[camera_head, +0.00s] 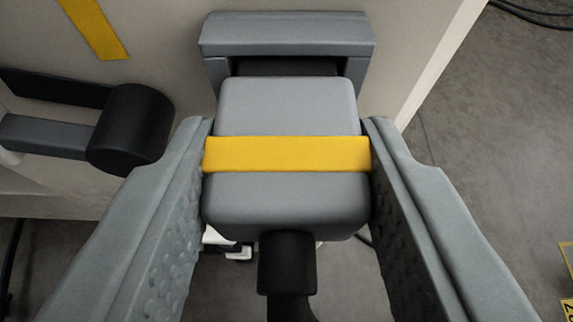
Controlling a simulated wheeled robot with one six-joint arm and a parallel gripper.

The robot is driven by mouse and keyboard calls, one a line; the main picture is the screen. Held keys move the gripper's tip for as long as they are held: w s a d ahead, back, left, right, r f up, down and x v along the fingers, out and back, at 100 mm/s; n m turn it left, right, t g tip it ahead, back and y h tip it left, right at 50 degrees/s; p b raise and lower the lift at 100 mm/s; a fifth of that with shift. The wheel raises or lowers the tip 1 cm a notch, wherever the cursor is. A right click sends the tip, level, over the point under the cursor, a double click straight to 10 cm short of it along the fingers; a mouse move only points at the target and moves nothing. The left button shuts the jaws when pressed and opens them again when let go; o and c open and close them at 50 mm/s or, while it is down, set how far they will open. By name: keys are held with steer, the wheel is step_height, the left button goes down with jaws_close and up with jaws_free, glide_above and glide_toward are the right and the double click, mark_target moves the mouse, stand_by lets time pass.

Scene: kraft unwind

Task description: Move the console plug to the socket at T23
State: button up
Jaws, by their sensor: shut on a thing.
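The console plug (286,197) is a grey block with a yellow band (287,154) around it. A black cable end (287,262) leaves its near side. My gripper (287,150) is shut on the plug, one finger on each side at the yellow band. The far end of the plug is at a grey hooded socket (287,33) on a beige panel, below the hood. I cannot tell whether the plug is inside the socket or just in front of it. No T23 label is readable.
A black cylinder (131,128) on a grey and black bar sticks out at the left. A yellow stripe (94,27) marks the beige panel (165,45). Dark cables (535,14) lie on the grey floor at the upper right. The floor at the right is mostly clear.

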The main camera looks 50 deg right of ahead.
steer(key=shift+d, duration=0.15)
steer(key=o, duration=1.3)
steer(key=shift+w, duration=0.1)
steer(key=shift+c, duration=0.2)
